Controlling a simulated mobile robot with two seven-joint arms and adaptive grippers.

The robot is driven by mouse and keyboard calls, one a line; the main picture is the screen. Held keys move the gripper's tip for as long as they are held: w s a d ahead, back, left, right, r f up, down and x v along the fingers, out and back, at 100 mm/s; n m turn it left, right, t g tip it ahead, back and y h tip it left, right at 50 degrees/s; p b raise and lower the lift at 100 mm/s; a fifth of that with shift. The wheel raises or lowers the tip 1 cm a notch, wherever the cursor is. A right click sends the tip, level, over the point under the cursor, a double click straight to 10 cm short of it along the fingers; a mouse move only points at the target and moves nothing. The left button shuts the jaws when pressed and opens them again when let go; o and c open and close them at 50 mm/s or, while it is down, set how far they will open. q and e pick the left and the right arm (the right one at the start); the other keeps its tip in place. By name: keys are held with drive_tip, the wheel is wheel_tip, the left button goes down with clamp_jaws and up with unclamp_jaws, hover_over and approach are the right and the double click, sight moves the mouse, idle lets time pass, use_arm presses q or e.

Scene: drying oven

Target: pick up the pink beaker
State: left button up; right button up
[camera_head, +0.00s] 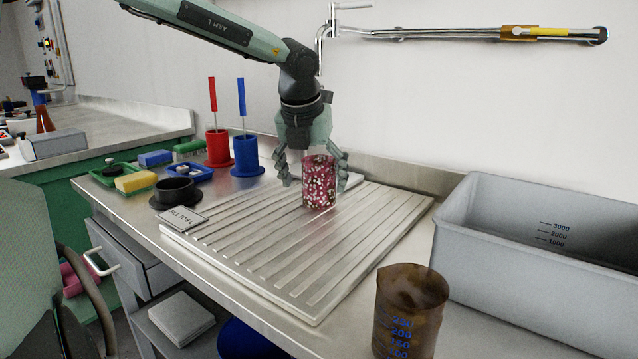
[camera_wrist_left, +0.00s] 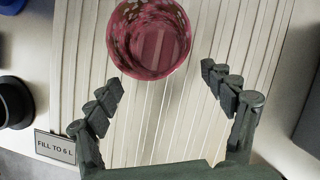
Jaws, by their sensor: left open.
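The pink beaker (camera_head: 319,184), speckled with white, stands upright on the ridged drying board. In the left wrist view the beaker (camera_wrist_left: 149,38) is seen from above, looks empty, and lies just beyond the fingertips. My left gripper (camera_head: 312,172) is at the beaker, pointing down, with its fingers on either side of it in the head view. In the left wrist view the open fingers (camera_wrist_left: 163,88) have bare board between them and do not touch the beaker. My right gripper is not in view.
A brown beaker (camera_head: 410,311) stands at the front right, beside a large grey tub (camera_head: 480,226). Red (camera_head: 219,147) and blue (camera_head: 245,155) holders with upright sticks and a black cup (camera_head: 177,192) stand left. A tap (camera_head: 333,22) hangs behind.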

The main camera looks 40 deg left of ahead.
sight(319, 182)
use_arm(q)
drive_tip(key=shift+w+a, duration=0.1)
drive_tip(key=shift+w, duration=0.15)
drive_tip(key=shift+w+a+p, duration=0.25)
drive_tip(key=shift+w+a, duration=0.1)
drive_tip(key=shift+w, duration=0.2)
drive_tip(key=shift+w+a+p, duration=0.2)
drive_tip(key=shift+w+a, duration=0.1)
drive_tip(key=shift+w, duration=0.25)
drive_tip(key=shift+x, duration=1.2)
drive_tip(key=shift+w+a+f, duration=0.1)
drive_tip(key=shift+w+f, duration=0.1)
drive_tip(key=shift+f, duration=0.15)
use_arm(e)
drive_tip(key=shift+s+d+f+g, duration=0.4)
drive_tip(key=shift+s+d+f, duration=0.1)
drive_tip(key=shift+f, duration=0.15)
use_arm(q)
drive_tip(key=c, duration=1.5)
drive_tip(key=shift+o, duration=0.2)
drive_tip(key=shift+r, duration=0.2)
